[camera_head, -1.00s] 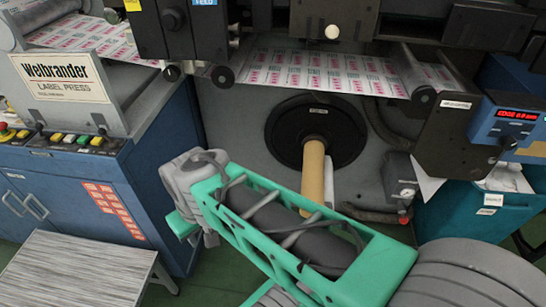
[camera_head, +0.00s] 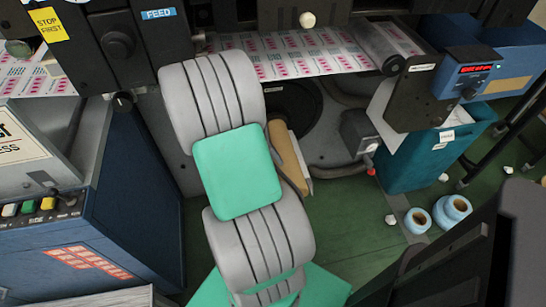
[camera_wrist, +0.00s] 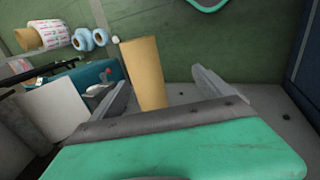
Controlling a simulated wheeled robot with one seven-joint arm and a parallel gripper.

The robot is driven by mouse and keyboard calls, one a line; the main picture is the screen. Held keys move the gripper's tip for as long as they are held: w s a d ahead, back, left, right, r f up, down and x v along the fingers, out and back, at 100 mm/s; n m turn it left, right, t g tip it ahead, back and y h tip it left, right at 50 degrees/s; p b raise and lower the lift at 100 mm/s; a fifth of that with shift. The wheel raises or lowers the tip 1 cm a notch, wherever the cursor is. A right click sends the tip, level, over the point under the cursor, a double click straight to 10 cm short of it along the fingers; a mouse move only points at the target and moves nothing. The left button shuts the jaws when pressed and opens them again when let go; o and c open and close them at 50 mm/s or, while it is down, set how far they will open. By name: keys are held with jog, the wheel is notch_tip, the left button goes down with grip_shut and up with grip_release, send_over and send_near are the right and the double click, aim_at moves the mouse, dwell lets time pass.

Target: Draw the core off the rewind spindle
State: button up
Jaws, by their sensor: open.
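The tan cardboard core (camera_head: 288,160) sticks out from the dark round flange (camera_head: 294,112) on the machine's face. My grey and green arm covers its left side and much of the flange in the head view. In the wrist view the core (camera_wrist: 146,72) stands between the two fingers of my gripper (camera_wrist: 160,82), closer to the left finger. The gripper is open, with a wide gap to the right of the core. The spindle itself is hidden.
The printed label web (camera_head: 300,55) runs above the flange. A grey box with a red knob (camera_head: 362,135) sits right of the core. A teal bin (camera_head: 425,150) and blue rolls (camera_head: 452,210) stand farther right. A blue cabinet (camera_head: 130,200) is at left.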

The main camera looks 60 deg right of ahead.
aim_at(288, 175)
jog(key=shift+o, duration=0.9)
jog(key=shift+g+h, duration=0.4)
jog(key=s+d, duration=0.2)
jog(key=d, duration=0.1)
jog(key=shift+d+f, duration=0.15)
jog(key=shift+d, duration=0.05)
jog(key=b+x, duration=0.8)
jog(key=x, duration=0.5)
jog(key=shift+w+b, duration=0.1)
jog(key=shift+b, duration=0.25)
jog(key=c, duration=1.9)
jog(key=shift+c, duration=0.2)
